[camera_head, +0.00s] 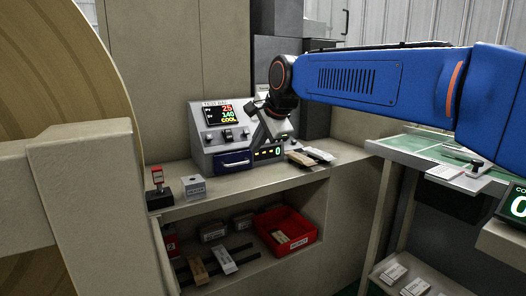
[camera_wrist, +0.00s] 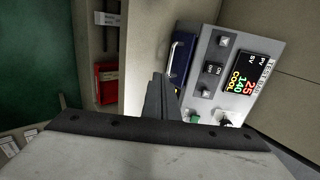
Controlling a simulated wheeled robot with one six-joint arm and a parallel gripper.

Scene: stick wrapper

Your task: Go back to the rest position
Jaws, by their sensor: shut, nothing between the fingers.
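My gripper (camera_head: 258,140) hangs from the end of my blue arm, in front of the grey control box (camera_head: 203,142) on the counter. In the wrist view my gripper's fingers (camera_wrist: 158,82) are together with nothing between them. The control box (camera_wrist: 250,111) shows there at the right, its display reading 25, 140 and COOL. My gripper appears apart from the box, though the exact gap cannot be told. Part of the box's front is hidden behind my gripper in the head view.
Small packs (camera_head: 301,158) lie on the counter (camera_head: 240,180) right of the box. A red bin (camera_head: 268,222) sits on the shelf below. A green-topped table (camera_head: 420,146) stands at the right.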

